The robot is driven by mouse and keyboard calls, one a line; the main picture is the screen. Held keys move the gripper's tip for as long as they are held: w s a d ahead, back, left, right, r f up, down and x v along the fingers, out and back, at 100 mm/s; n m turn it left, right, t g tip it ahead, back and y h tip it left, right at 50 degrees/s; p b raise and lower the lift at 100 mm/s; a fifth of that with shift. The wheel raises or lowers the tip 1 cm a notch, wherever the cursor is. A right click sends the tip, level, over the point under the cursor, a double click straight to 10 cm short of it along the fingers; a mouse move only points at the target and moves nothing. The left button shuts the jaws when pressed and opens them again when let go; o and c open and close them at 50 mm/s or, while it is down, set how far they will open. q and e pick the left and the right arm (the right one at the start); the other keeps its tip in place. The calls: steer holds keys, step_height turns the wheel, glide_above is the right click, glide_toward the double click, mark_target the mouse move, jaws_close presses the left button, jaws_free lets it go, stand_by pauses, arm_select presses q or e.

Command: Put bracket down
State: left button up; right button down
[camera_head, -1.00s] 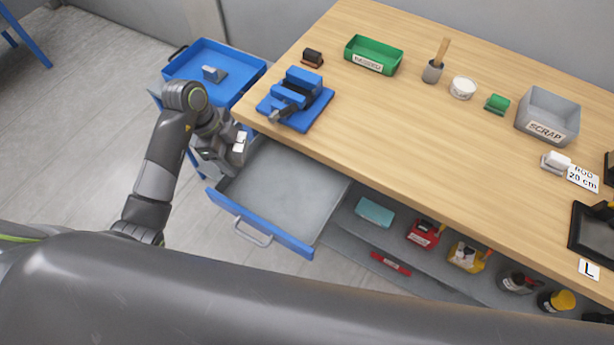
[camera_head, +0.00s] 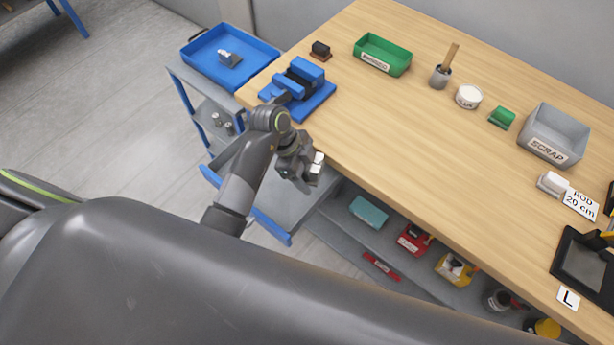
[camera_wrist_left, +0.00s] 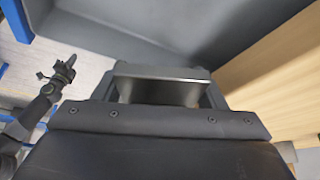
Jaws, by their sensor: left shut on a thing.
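My left gripper (camera_head: 312,170) hangs at the front edge of the workbench, over the right side of the open drawer. It is shut on a grey metal piece, probably the bracket, which shows as a flat plate between the fingers in the left wrist view (camera_wrist_left: 160,85). In the head view the hand hides most of it; a small pale part shows at the fingertips. A dark arm with a gripper (camera_wrist_left: 62,72), probably my right one, shows small in the left wrist view; its jaws are unclear.
The workbench (camera_head: 420,150) has a wide clear middle. A blue vise (camera_head: 308,72) stands at its left end, near a green tray (camera_head: 383,55). A grey scrap bin (camera_head: 553,135) is to the right. A blue tray (camera_head: 262,50) holding a grey part tops a cart.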

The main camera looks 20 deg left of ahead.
mark_target(309, 181)
arm_select(q)
steer(key=shift+d+f, duration=0.1)
steer(key=shift+f, duration=1.9)
arm_select(e)
steer(key=shift+d+r, duration=0.2)
steer(key=shift+d, duration=0.4)
arm_select(q)
steer(key=shift+f, duration=0.6)
steer(key=o, duration=1.4)
steer(key=shift+o, duration=0.2)
arm_select(e)
steer(key=shift+a+f, duration=0.15)
steer(key=shift+f, duration=0.05)
arm_select(q)
steer(key=shift+r, duration=0.1)
